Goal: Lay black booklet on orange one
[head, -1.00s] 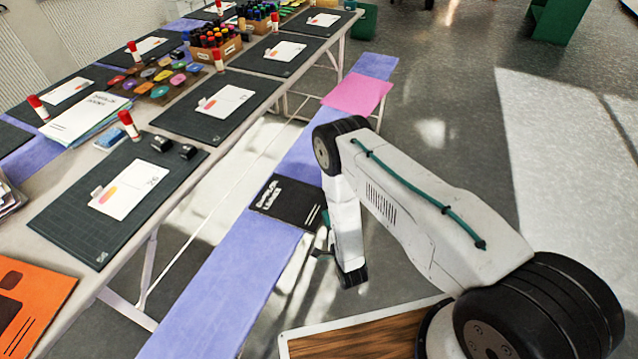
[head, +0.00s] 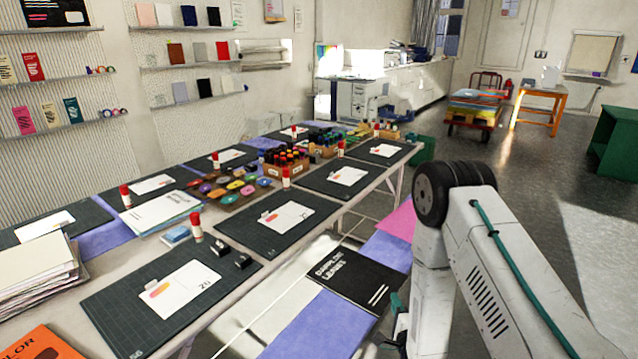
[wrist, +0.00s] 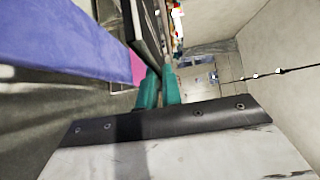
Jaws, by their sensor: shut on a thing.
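The black booklet (head: 352,278) with white lettering is over the lilac-covered bench, beside the table's near long side. My gripper (head: 398,305) is at its right edge, partly hidden behind my arm in the head view. In the wrist view the teal fingers (wrist: 159,88) are shut on the edge of the black booklet (wrist: 143,32). I cannot tell how far the booklet is above the bench. The orange booklet (head: 40,346) is at the lower left corner of the head view, on the near end of the table, largely cut off by the frame.
Dark cutting mats (head: 125,315) with white cards line the table. Glue sticks (head: 196,228), a crate of bottles (head: 286,168), a paper stack (head: 38,270) and two small black items (head: 220,249) stand on it. A pink sheet (head: 400,220) lies farther along the bench.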

